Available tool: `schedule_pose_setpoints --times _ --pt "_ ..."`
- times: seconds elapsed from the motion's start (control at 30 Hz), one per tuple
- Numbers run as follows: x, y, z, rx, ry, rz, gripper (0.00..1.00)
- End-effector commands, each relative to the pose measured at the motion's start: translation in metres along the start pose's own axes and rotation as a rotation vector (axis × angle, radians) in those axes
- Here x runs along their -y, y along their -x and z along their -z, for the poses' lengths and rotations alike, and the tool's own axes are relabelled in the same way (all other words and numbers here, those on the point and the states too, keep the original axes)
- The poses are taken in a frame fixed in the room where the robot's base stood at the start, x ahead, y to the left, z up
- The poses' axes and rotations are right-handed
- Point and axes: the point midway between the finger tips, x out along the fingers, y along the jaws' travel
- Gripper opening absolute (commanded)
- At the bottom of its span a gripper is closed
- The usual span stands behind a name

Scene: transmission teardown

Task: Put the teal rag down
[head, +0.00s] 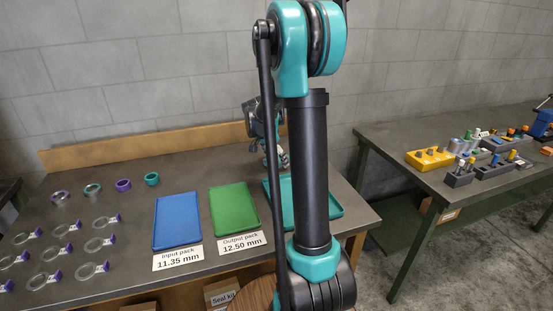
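I cannot make out a teal rag in the head view; my own arm covers the middle of the picture and may hide it. A teal tray (333,207) lies on the bench at right, partly behind my arm. My gripper (281,162) shows only in part beyond the arm, low over the back of the teal tray. Its fingers are too small and covered to tell whether they are open or hold anything.
A blue tray (177,222) and a green tray (234,210) lie on the grey bench (120,180), with labels in front. Several rings, one a teal ring (152,179), and tagged clear rings lie at left. A second bench at right holds a yellow block (430,158) and dark holders.

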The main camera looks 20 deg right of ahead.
Motion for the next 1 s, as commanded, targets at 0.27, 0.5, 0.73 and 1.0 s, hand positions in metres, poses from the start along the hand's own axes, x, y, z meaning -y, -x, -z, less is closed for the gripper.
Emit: schedule_pose_setpoints --times 0.27,0.5,0.73,1.0 --pt "0.0 0.008 0.001 0.0 0.001 0.0 0.77" --pt "0.0 0.051 0.0 0.0 0.002 0.0 0.77" --pt "0.0 0.095 0.001 0.0 0.002 0.0 0.77" --pt "0.0 0.121 0.001 0.0 0.001 0.0 0.77"
